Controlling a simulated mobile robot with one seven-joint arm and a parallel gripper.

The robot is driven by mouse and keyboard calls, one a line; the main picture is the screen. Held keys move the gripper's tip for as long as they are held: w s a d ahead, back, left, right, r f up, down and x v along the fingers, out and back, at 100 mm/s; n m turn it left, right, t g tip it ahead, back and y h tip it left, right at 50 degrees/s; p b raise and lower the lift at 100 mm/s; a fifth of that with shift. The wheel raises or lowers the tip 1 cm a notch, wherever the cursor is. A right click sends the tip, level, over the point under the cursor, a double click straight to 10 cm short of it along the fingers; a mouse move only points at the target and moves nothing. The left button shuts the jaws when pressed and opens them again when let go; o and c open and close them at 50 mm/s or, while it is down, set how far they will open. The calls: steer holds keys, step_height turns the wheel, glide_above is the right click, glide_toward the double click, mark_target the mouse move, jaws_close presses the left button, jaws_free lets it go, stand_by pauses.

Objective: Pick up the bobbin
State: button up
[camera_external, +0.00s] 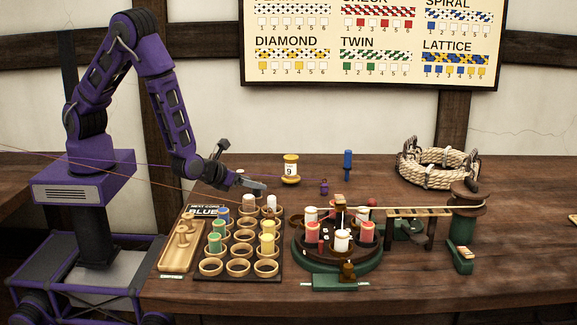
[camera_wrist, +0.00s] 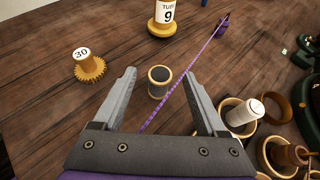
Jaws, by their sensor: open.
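My gripper (camera_wrist: 160,73) is open in the wrist view, its two fingers apart. A small dark cylinder with a tan rim (camera_wrist: 159,82), which looks like a bobbin, shows between the fingertips. I cannot tell whether it is below them or level with them; no contact shows. In the external view my gripper (camera_external: 262,186) is low over the table behind the cup rack, and this cylinder is not clearly visible. Other bobbins, such as a white one (camera_wrist: 245,112), stand in the wooden cups at the right of the wrist view.
A yellow spool marked 9 (camera_external: 290,169) stands behind my gripper. A gear-based piece marked 30 (camera_wrist: 88,66) stands at left. A purple cord (camera_wrist: 194,66) crosses by the right finger towards a small purple object (camera_external: 323,187). The cup rack (camera_external: 238,278) and green-based carousel (camera_external: 338,262) stand in front.

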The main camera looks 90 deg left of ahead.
steer(key=shift+c, duration=0.2)
jaws_close()
stand_by(0.3)
